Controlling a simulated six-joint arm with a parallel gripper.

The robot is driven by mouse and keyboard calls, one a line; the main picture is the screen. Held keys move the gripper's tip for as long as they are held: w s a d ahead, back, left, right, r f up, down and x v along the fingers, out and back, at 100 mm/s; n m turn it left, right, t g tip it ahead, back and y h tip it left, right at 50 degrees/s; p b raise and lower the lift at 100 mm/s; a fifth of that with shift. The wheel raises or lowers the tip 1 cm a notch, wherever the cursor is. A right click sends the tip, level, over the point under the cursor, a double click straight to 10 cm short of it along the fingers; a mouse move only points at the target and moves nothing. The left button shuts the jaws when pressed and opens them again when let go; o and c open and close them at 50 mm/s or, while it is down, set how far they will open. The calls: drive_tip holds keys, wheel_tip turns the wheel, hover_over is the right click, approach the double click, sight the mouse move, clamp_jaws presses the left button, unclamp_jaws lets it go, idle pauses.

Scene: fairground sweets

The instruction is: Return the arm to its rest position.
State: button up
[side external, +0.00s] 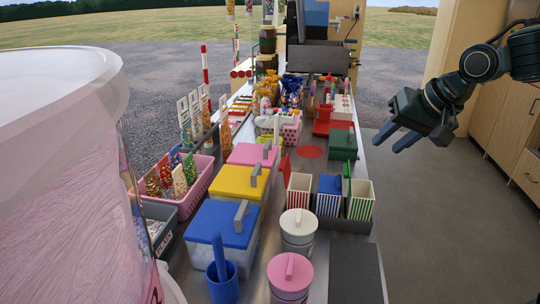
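My gripper (393,139) hangs in the air at the right, beside the counter and above the grey floor. It is a dark gripper whose two blue-grey fingers point down and to the left. The fingers show a gap between them and nothing is seen in it. My arm reaches in from the upper right edge, bent at a dark joint. The gripper is apart from everything on the counter (312,266).
On the counter stand bins with blue (222,222), yellow (239,181) and pink lids, striped boxes (299,190), a white canister (298,230) and a pink canister (290,277). A large pink drum (70,190) fills the left. Wooden cabinets (505,125) stand behind my arm. The floor is clear.

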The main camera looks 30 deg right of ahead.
drive_tip(key=s+f+n+g, duration=0.1)
drive_tip(key=s+n, duration=0.6)
drive_tip(key=s, duration=1)
drive_tip(key=shift+s+a+f, duration=0.15)
drive_tip(key=shift+a+f, duration=0.1)
